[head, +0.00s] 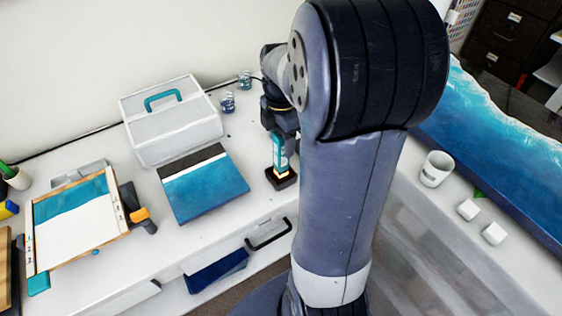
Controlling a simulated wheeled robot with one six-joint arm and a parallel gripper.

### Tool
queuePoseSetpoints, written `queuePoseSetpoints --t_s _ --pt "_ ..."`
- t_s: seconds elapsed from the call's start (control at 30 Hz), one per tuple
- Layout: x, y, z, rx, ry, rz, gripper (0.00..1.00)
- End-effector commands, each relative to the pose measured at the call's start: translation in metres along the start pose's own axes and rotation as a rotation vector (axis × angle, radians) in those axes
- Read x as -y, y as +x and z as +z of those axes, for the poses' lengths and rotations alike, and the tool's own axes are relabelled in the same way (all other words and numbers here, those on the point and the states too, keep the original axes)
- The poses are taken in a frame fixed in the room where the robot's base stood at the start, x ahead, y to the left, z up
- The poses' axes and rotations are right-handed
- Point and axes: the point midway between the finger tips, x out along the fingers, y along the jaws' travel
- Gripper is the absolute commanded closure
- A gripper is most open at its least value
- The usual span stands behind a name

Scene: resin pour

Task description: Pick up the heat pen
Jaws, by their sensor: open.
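The heat pen (279,149) looks like an upright teal and white stick with an orange glow at its lower end. It stands in a small dark square base (282,179) on the white table. My gripper (281,133) points down at the top of the pen, with its dark jaws open. I cannot tell whether the jaws are around the pen's upper end or just above it. The upper end of the pen is hidden by the gripper.
A blue and white panel (204,187) lies left of the pen, with a white case (171,122) behind it. A clipboard (78,223) and an orange-black tool (143,219) lie farther left. Small jars (227,102) stand behind. A white mug (436,169) stands right.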

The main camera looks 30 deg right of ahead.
Motion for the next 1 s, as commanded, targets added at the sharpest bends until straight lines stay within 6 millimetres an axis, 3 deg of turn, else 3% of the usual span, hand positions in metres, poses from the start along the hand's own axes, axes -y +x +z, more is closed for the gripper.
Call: queuePoseSetpoints --t_s 0.13,0.7,1.0 --pt "-0.0001 -0.0002 0.0000 0.000 0.000 0.000 0.46" --pt "-0.0002 -0.0006 0.0001 0.000 0.000 0.000 0.93" --pt "-0.0009 -0.0060 0.0003 0.001 0.000 0.003 0.93"
